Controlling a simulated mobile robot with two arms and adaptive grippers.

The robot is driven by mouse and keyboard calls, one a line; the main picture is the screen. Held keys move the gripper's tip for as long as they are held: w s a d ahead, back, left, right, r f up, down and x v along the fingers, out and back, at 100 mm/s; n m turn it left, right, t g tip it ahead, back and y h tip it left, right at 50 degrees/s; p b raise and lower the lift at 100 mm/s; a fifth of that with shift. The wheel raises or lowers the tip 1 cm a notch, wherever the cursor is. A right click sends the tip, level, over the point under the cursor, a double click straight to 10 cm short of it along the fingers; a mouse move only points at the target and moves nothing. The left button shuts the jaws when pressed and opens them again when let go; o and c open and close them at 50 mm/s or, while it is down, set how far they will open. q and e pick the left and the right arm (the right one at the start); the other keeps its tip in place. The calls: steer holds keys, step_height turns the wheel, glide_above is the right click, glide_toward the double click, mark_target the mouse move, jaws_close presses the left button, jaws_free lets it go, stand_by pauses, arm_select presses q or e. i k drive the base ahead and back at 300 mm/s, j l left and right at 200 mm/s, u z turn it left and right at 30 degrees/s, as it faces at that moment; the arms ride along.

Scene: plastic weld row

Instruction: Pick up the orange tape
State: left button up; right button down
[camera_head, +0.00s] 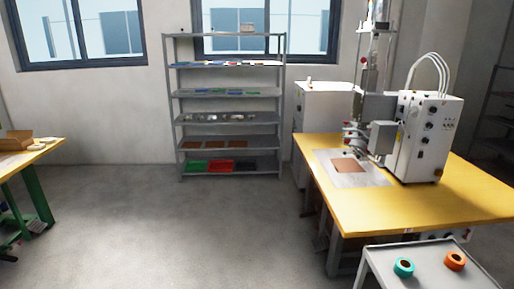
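An orange tape roll (455,261) lies flat on a grey tray-topped cart (427,277) at the lower right of the head view. A teal tape roll (403,267) lies to its left on the same cart, a little apart from it. Neither of my grippers shows in the view, and nothing covers the orange tape.
A yellow-topped table (459,200) with a white welding machine (421,137) stands just behind the cart. A grey shelf unit (228,143) is at the back wall. Another workbench (22,165) is at the left edge. The grey floor (170,235) between is clear.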

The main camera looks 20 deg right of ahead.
mark_target(455, 262)
steer(key=i+l+z, duration=0.15)
steer(key=i+z, duration=0.25)
steer(key=i, duration=0.65)
steer(key=i+j+z, duration=0.35)
steer(key=i, duration=0.7)
steer(key=i+z, duration=0.2)
steer(key=z, duration=0.25)
steer(key=i+z, duration=0.2)
steer(key=z, duration=0.2)
steer(key=i+j+z, duration=0.15)
steer(key=z, duration=0.3)
steer(key=i+j+z, duration=0.2)
steer(key=z, duration=0.2)
steer(key=i, duration=0.05)
